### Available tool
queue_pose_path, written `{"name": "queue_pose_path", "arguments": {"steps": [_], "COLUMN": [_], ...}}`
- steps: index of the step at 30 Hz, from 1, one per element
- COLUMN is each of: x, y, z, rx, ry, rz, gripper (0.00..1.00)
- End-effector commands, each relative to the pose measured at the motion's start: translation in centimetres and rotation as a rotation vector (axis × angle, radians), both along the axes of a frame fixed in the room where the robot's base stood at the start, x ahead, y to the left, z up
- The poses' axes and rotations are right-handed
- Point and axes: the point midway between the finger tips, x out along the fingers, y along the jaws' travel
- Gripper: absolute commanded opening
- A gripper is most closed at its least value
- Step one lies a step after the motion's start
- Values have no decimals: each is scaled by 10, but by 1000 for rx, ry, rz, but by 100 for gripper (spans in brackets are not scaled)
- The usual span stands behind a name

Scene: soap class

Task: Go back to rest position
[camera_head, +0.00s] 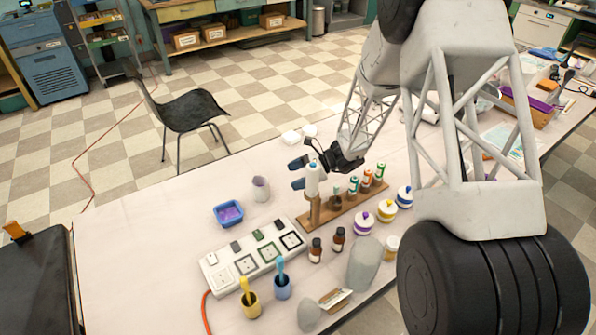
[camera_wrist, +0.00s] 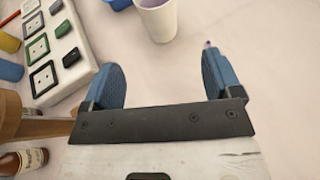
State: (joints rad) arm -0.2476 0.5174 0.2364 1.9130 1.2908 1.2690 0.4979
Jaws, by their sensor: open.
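My gripper (camera_head: 298,174) is above the white table (camera_head: 130,240), left of my arm's lattice links in the head view. Its two blue fingers are spread apart. In the wrist view, my gripper (camera_wrist: 162,75) shows nothing between its fingers. A white cup (camera_wrist: 157,20) with purple inside stands beyond the fingertips there; the cup (camera_head: 261,188) is left of my gripper in the head view. A white bottle (camera_head: 312,180) appears close to the fingers in the head view, above a wooden stand (camera_head: 314,212); whether it touches them is unclear.
A wooden rack (camera_head: 345,205) of small bottles stands beneath my arm. A blue tray (camera_head: 229,214), a white panel with square plates (camera_head: 255,262), brown bottles (camera_head: 338,238) and yellow and blue cups (camera_head: 251,304) stand nearby. The table's left part is clear.

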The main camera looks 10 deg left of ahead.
Motion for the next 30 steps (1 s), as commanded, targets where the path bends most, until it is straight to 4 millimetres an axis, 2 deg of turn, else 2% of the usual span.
{"name": "queue_pose_path", "arguments": {"steps": [8,14,17,30], "x": [0,-1,-3,-20], "y": [-1,-8,-15,-63], "z": [2,19,34,122], "rx": [-2,-22,-41,-169], "ry": [-5,-48,-87,-341], "rz": [1,10,20,77], "gripper": [84,84,84,84]}}
